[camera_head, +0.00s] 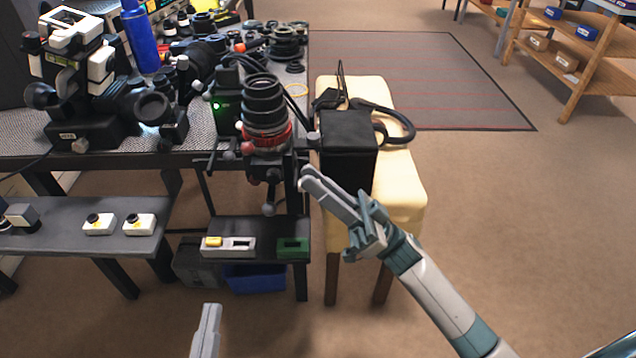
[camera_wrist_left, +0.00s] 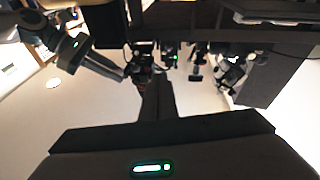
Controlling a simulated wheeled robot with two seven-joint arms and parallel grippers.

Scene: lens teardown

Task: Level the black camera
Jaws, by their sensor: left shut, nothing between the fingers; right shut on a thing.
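A black lens stack (camera_head: 265,105) with a red ring stands upright on a dark mount at the table's front edge. A dark handle (camera_head: 269,195) hangs below it. I take this assembly for the black camera; its body is mostly hidden, and I cannot tell its tilt. My right gripper (camera_head: 305,180) comes in from the lower right, its fingertips just right of the mount. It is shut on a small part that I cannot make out. My left gripper (camera_head: 207,330) is shut and empty at the bottom, well below and apart from the mount.
A black box (camera_head: 347,145) with a looped cable sits on a cream stool (camera_head: 400,190), right of the mount. A low shelf (camera_head: 270,222) holds small yellow and green pieces. Lens parts and a blue bottle (camera_head: 141,40) crowd the table.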

